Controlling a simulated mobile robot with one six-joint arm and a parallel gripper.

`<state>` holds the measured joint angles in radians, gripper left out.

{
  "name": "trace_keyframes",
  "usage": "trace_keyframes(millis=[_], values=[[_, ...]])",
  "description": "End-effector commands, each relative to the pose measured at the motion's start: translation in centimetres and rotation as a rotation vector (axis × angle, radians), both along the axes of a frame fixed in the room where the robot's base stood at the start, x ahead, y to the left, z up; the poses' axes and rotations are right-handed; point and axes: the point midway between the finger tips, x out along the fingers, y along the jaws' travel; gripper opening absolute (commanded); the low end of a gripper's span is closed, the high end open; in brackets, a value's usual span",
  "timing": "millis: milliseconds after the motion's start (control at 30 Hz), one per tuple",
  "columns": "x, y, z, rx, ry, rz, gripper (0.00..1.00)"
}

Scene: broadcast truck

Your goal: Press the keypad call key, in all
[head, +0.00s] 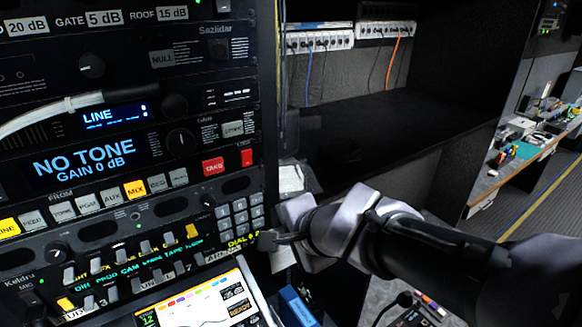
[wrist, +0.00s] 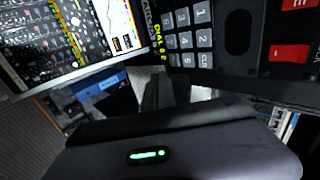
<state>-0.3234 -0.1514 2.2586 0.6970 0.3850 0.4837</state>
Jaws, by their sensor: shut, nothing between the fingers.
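The keypad (head: 240,214) is a small block of grey keys on the rack's right side, above yellow text beginning "DIAL" (head: 238,242). In the wrist view the keypad (wrist: 188,40) appears rotated, with pale digits on its keys. I cannot make out which key is the call key. My gripper (head: 268,241) is shut and empty, its tip just below and right of the keypad, close to the rack's edge. In the wrist view its dark fingers (wrist: 156,88) point up toward the keypad's lower edge, with the tip seemingly apart from the keys.
Red buttons (head: 213,166) sit above the keypad. A bright tablet-like screen (head: 200,305) stands below it, left of my gripper. A row of small lever switches (head: 125,258) lies further left. A dark open shelf (head: 400,120) is to the right of the rack.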

Motion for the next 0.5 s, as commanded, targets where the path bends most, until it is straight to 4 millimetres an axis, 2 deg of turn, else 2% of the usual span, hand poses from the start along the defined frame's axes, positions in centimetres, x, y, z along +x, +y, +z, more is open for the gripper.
trace_keyframes(millis=[33,167,300,500], values=[[0.6,0.5,-1.1,-0.001,0.004,0.000,0.00],[2.2,1.7,-3.0,-0.001,0.004,0.000,0.00],[4.0,3.1,-2.4,-0.001,0.002,-0.001,0.00],[5.2,4.0,-2.5,-0.001,0.000,-0.001,0.00]])
